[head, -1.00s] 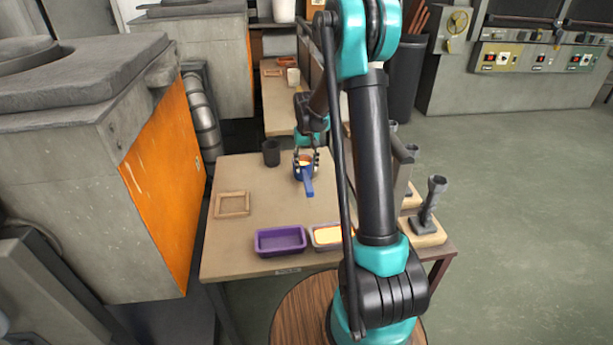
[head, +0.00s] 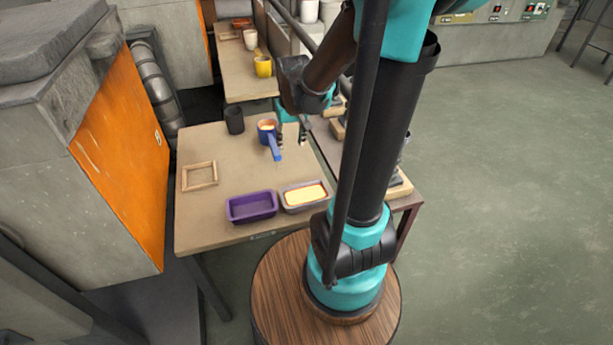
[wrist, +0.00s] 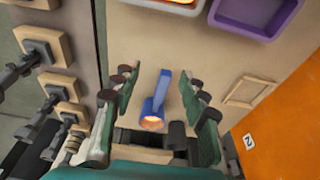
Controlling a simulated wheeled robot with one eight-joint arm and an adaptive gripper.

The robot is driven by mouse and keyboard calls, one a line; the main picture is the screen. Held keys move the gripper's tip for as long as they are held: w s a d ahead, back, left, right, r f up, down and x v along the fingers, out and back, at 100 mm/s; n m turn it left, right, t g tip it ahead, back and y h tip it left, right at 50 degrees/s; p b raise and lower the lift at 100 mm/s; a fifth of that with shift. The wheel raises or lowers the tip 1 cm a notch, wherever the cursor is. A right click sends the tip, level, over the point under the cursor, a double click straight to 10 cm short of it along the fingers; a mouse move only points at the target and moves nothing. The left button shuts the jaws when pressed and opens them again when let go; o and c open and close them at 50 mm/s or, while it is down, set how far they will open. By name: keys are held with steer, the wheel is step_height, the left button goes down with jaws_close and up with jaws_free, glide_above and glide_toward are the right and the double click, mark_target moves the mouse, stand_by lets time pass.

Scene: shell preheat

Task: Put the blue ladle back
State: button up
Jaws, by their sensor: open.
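The blue ladle (head: 267,131) stands on the table, its handle sloping toward the near side and a pale orange fill in its cup. In the wrist view the ladle (wrist: 154,104) shows between the spread fingers, apart from them. My gripper (head: 291,139) is open and empty, just right of the ladle in the head view; its fingers also show in the wrist view (wrist: 158,85). Its exact height above the table is hard to tell. An empty square wooden frame (head: 199,187) lies on the table's left side, also in the wrist view (wrist: 250,104).
A black cup (head: 234,120) stands close left of the ladle. A purple tray (head: 252,218) and a grey tray with yellow fill (head: 304,208) sit at the table's near edge. Grey fixtures on wooden blocks (wrist: 38,49) line the right side table. The table's (head: 215,145) middle is mostly clear.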

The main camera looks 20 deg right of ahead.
steer(key=s+d+f+t, duration=0.1)
steer(key=s+f, duration=0.3)
steer(key=s, duration=0.9)
steer(key=shift+s+t, duration=0.15)
steer(key=shift+t, duration=0.15)
steer(key=shift+d, duration=0.1)
